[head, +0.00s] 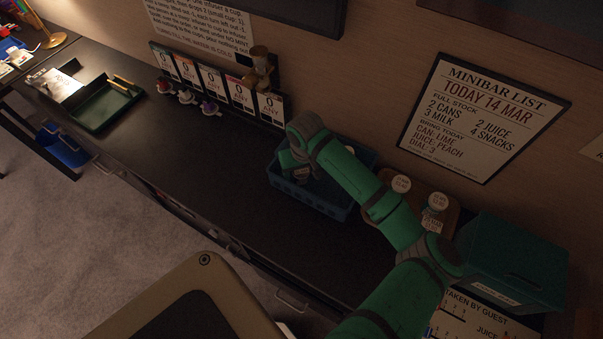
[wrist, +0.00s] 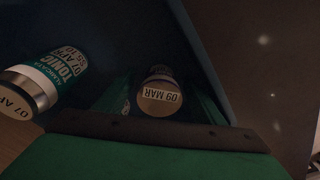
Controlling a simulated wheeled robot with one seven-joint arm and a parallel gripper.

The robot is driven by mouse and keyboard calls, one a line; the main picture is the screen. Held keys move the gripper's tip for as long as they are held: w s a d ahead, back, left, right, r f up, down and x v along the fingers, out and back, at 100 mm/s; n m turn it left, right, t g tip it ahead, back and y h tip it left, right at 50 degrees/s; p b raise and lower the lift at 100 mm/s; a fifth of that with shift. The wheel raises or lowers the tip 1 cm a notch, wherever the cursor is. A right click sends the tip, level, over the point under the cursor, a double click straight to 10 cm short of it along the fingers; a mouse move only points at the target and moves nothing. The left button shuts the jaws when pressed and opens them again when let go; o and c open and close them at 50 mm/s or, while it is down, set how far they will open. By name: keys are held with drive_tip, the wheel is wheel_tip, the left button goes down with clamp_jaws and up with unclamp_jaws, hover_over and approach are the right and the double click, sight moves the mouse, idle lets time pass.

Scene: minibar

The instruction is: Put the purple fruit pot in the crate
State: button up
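The open blue crate (head: 339,214) stands on the dark counter, and my gripper is down at it, mostly hidden behind my green wrist in the head view. In the wrist view, a round-lidded item (wrist: 160,97) marked "09 MAR" sits between the two green fingers of my gripper (wrist: 165,100). Its side is too dark to tell if it is purple, and I cannot tell whether the fingers press on it. A tonic can (wrist: 50,75) is to its left. A small pot-like item with purple (head: 209,106) stands by the cards at the back wall.
A wooden tray (head: 447,208) with round-lidded items is between the crates. A dark green tray (head: 103,107) lies far left, with a blue bin (head: 66,148) below the counter. The counter's middle is clear.

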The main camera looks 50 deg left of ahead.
sight(303, 174)
drive_tip(key=r, duration=0.4)
drive_tip(key=d+r, duration=0.1)
drive_tip(key=r, duration=0.7)
drive_tip(key=shift+s+d+r, duration=0.15)
drive_tip(key=shift+s, duration=0.15)
